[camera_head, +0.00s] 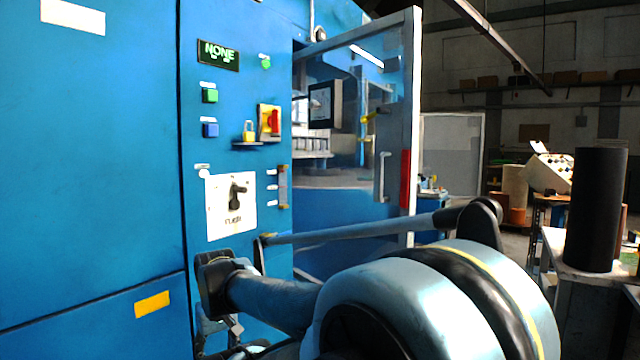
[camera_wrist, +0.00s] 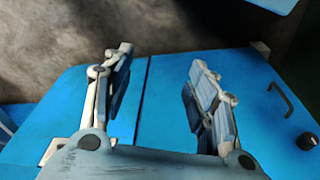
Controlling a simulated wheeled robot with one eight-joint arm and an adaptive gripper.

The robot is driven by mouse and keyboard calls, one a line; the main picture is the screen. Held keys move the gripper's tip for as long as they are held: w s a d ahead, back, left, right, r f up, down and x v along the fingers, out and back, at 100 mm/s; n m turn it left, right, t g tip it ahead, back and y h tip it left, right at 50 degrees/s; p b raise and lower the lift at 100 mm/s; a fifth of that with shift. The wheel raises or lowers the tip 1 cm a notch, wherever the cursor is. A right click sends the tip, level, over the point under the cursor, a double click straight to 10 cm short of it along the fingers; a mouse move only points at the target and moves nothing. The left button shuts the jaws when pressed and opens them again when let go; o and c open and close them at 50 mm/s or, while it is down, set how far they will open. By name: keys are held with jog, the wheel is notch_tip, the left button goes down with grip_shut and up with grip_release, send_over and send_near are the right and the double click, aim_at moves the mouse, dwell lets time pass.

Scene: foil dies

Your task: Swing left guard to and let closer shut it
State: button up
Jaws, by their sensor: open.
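The guard (camera_head: 411,120) is a clear pane in a grey frame, standing open and angled out from the blue machine (camera_head: 90,150) in the head view. Its pale upright handle (camera_head: 382,177) is near the free edge, beside a red strip (camera_head: 405,178) on the frame. My gripper (camera_wrist: 160,62) is open and empty in the wrist view, its two fingers apart over a blue surface (camera_wrist: 60,110). In the head view my arm crosses in front of the guard's lower part, and the fingers cannot be made out clearly. No contact between gripper and guard shows.
A black cylinder (camera_head: 597,210) stands on a bench at right. The wrist view shows a black handle (camera_wrist: 280,97) and knob (camera_wrist: 307,140).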

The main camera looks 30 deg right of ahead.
aim_at(401, 182)
jog(key=shift+s+r, duration=0.15)
jog(key=c, duration=0.5)
jog(key=r, duration=0.2)
jog(key=d+r, duration=0.1)
jog(key=shift+w+d+m, duration=0.1)
jog(key=shift+w+m, duration=0.3)
grip_shut()
jog(key=w+d+r+m+h, duration=0.1)
jog(key=w+d+r+m, duration=0.35)
jog(key=d+r, duration=0.8)
jog(key=w+d+r+m+h, duration=0.1)
jog(key=w+d+r+m, duration=0.4)
jog(key=d+r, duration=0.7)
jog(key=s+d+r+m+g+h, duration=0.1)
jog(key=s+d+r+m, duration=0.35)
jog(key=d+r, duration=0.75)
jog(key=s+d+r+m+g+h, duration=0.15)
jog(key=s+d+r, duration=0.6)
jog(key=d, duration=0.75)
jog(key=shift+m+t, duration=0.35)
jog(key=shift+w+d+f, duration=0.2)
jog(key=shift+d+f, duration=1.2)
jog(key=shift+f, duration=0.1)
jog(key=shift+w+d+f, duration=0.15)
jog(key=shift+d+f, duration=1.2)
jog(key=shift+f, duration=0.1)
jog(key=shift+w+d+f, duration=0.2)
jog(key=shift+d+f, duration=1.2)
jog(key=shift+f, duration=0.1)
